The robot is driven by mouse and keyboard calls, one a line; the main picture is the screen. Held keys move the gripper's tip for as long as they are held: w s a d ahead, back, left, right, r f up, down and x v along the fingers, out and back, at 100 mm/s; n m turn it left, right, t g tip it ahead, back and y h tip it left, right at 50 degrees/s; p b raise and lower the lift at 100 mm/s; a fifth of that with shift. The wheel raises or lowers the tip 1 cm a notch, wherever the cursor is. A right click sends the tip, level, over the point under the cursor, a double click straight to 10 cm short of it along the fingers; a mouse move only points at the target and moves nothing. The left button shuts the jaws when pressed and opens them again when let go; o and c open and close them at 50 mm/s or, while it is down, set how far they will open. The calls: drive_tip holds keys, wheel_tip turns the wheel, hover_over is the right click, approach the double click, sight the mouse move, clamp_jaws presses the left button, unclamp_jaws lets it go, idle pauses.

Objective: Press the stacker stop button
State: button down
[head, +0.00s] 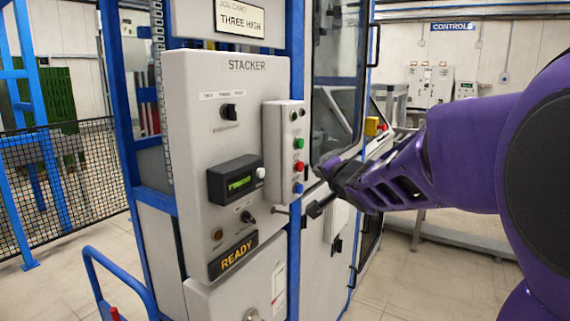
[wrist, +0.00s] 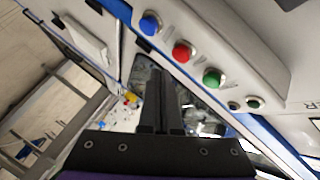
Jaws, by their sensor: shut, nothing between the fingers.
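The red button (head: 299,166), which looks like the stop button, sits on the narrow grey button box (head: 283,150) on the stacker panel. It lies between a green button (head: 298,143) and a blue button (head: 298,187). In the wrist view the red button (wrist: 183,53) shows right of and above my fingers, with the blue button (wrist: 150,24) and green button (wrist: 213,77) on either side. My gripper (head: 326,171) is shut and empty, just right of the box. Its fingers (wrist: 160,72) appear apart from the buttons. Any exact gap is hard to tell.
The stacker panel (head: 192,150) carries knobs, a green-lit display (head: 238,180) and a READY sign (head: 232,256). A glazed door (head: 338,80) in a blue frame stands behind my gripper. A blue rail (head: 95,262) is at lower left. Open floor lies to the right.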

drive_tip(key=s+d+p, duration=0.2)
drive_tip(key=d, duration=0.1)
drive_tip(key=shift+s, duration=0.1)
idle(0.6)
